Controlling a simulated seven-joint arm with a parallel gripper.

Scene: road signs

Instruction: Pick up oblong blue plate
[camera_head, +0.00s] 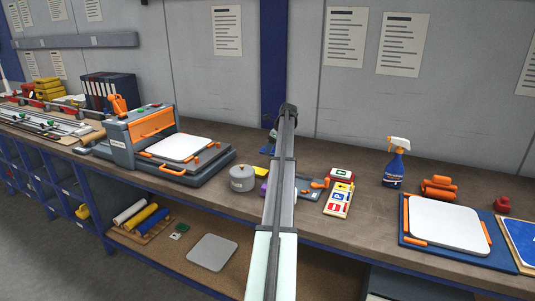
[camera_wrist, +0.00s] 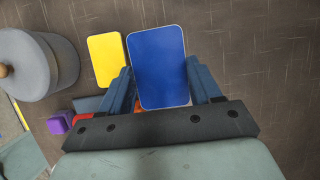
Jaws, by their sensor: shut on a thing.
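The oblong blue plate (camera_wrist: 158,72) is a flat blue rectangle with rounded corners and a thin pale edge. In the wrist view it sits between the two fingers of my gripper (camera_wrist: 159,66), which is shut on it by its long sides. The plate's near end reaches down toward the dark gripper body. I cannot tell how far it is above the bench. In the head view my arm largely hides the gripper and the plate.
A yellow plate (camera_wrist: 106,60) lies just left of the blue one. A grey round pot (camera_wrist: 42,68) and a purple block (camera_wrist: 60,122) are further left. On the workbench (camera_head: 358,215), a spray bottle (camera_head: 395,168) and a white sign board (camera_head: 447,225) stand right.

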